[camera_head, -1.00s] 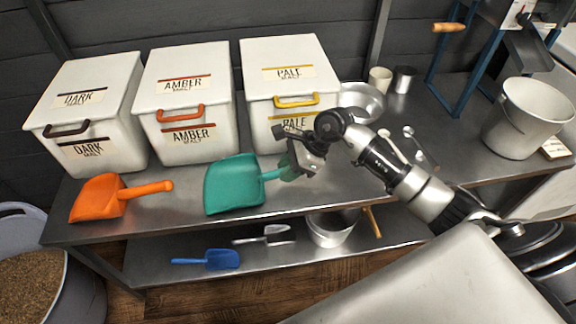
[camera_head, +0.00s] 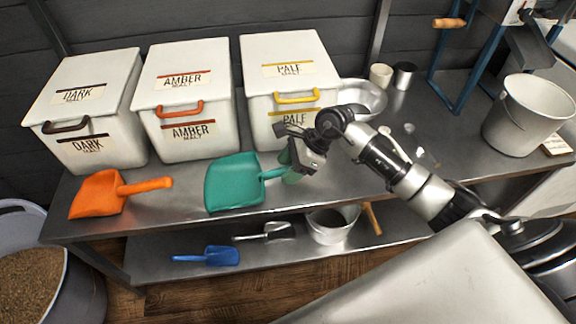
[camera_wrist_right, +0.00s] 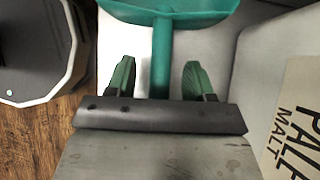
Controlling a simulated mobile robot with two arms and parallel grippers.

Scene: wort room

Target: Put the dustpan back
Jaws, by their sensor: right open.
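A teal dustpan-like scoop (camera_head: 233,184) lies on the steel worktable in front of the amber and pale malt bins. Its handle points right, toward my right gripper (camera_head: 290,170). In the right wrist view, the teal scoop's handle (camera_wrist_right: 161,55) runs between the two spread fingers of my right gripper (camera_wrist_right: 159,80), with a gap on each side. The gripper is open around the handle and not closed on it. An orange scoop (camera_head: 97,196) lies to the left on the same table. My left gripper is not in view.
White bins labelled dark (camera_head: 88,95), amber (camera_head: 183,97) and pale (camera_head: 285,75) stand behind. A blue dustpan-like scoop (camera_head: 221,256), a metal scoop (camera_head: 279,231) and a pot (camera_head: 329,232) are on the lower shelf. A bucket (camera_head: 526,117) stands at the right.

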